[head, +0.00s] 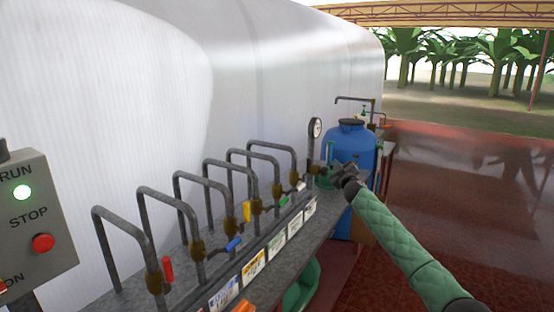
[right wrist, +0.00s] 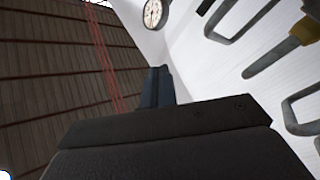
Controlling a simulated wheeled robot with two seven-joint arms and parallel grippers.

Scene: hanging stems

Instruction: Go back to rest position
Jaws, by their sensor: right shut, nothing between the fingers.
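My right gripper (head: 338,174) is at the end of the green-sleeved arm, near the far end of the pipe bench, in front of the blue tank (head: 352,150). In the right wrist view its dark fingers (right wrist: 158,88) are together and hold nothing. The gauge (head: 315,128) stands just behind and left of it in the head view, and it also shows in the right wrist view (right wrist: 153,13). I cannot tell whether the gripper touches the green-handled valve beside it. My left gripper is not in view.
A row of bent grey pipes (head: 176,178) with coloured valve handles, such as a red one (head: 167,270) and a blue one (head: 233,244), lines the grey bench. A control box (head: 30,222) stands at left. The red tiled floor (head: 470,190) at right is clear.

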